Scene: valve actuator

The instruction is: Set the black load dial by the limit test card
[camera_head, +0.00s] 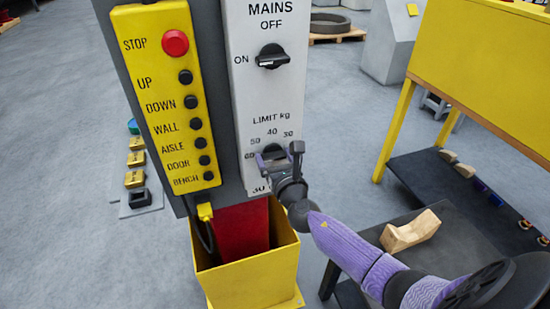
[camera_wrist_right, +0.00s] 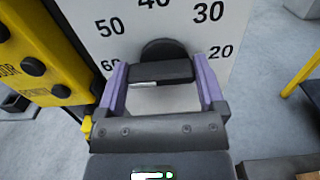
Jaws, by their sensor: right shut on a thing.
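The black load dial (camera_wrist_right: 163,70) sits on the white panel under "LIMIT kg", with numbers from 60 on the left round to 20 on the right. Its grip bar lies nearly level, and a white mark on its left half points toward the 60 side. My right gripper (camera_head: 280,155) is at the dial, partly covering it in the head view. In the right wrist view, my right gripper (camera_wrist_right: 163,85) has its purple fingers on either side of the bar, shut on it. My left gripper is not in view.
A black MAINS switch (camera_head: 272,56) points to ON above the dial. A yellow button box (camera_head: 165,95) with a red STOP button stands close on the left. A yellow bin (camera_head: 247,275) is below. A dark bench with a wooden block (camera_head: 410,232) stands at right.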

